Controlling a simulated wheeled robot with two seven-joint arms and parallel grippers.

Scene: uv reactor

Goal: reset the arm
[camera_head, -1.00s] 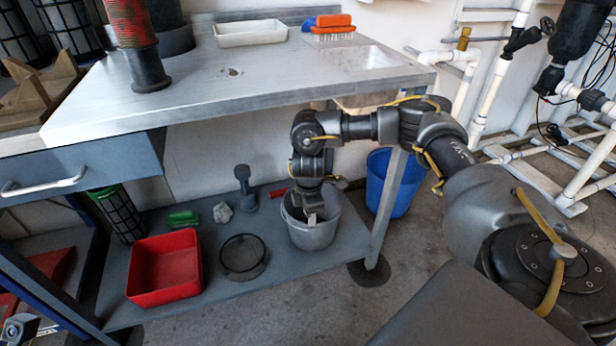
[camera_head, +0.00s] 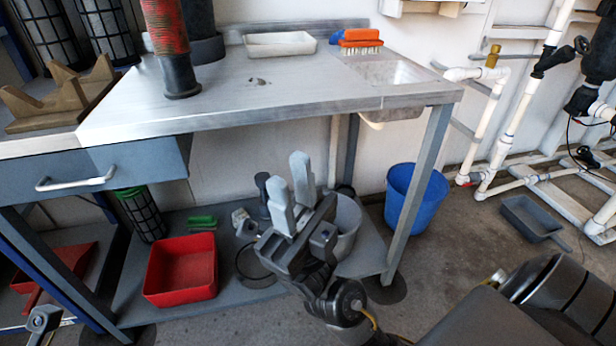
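My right gripper (camera_head: 291,190) is in front of the lower shelf of the workbench, with its two pale grey fingers pointing up. The fingers stand apart with a gap between them, and nothing is held there. My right arm comes in from the bottom right, and its wrist is bent low in front of the shelf. The gripper partly hides the grey bucket (camera_head: 349,228) and a dark round pan (camera_head: 252,268) behind it.
The steel workbench (camera_head: 240,105) spans the view above the gripper. A red bin (camera_head: 181,268) stands left on the lower shelf. A blue bucket (camera_head: 415,200) and a dustpan (camera_head: 531,218) are on the floor at right. Open floor lies between bench and pipes (camera_head: 540,180).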

